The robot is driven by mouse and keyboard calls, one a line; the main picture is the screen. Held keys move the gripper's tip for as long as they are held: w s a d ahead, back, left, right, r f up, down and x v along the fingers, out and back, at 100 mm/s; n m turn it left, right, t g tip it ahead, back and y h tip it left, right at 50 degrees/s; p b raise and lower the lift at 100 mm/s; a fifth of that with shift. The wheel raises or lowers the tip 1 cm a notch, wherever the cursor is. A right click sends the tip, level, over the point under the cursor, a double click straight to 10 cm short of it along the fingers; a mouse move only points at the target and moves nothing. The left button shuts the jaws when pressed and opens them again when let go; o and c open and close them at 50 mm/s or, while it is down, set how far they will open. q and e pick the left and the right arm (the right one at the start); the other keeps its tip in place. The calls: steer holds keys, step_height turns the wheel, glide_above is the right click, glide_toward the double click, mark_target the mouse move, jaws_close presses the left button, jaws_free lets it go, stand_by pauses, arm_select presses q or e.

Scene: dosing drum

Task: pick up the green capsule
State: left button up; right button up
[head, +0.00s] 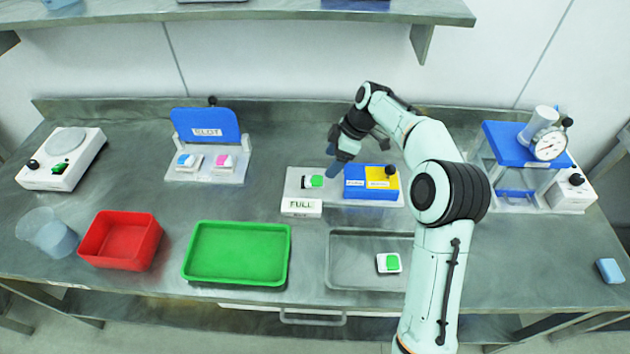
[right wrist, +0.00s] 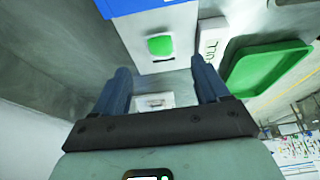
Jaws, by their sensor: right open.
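A small white square piece with a green top (head: 392,262), which looks like the green capsule, lies in the grey tray at front right. Another green-topped item (head: 313,181) sits on the white plate behind the FULL sign; it looks like a button, and a green button-like top (right wrist: 160,45) also shows in the right wrist view. My right gripper (head: 334,167) is open above the back of that plate, beside the blue and yellow box and well behind the grey tray. Nothing shows held between its blue fingers (right wrist: 161,72). My left gripper is not in view.
The grey tray (head: 345,285) is partly hidden by my right arm. A green tray (head: 236,281), a red bin (head: 120,264) and a clear beaker (head: 48,236) stand to the left. The blue and yellow box (head: 370,194) and the FULL sign (head: 301,207) stand near my right gripper.

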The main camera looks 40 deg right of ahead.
mark_target(318, 179)
steer(key=x, duration=0.3)
steer(key=shift+f, duration=0.1)
steer(key=x, duration=0.5)
steer(key=shift+w+a+f, duration=0.1)
steer(key=shift+a, duration=0.05)
steer(key=c, duration=1.1)
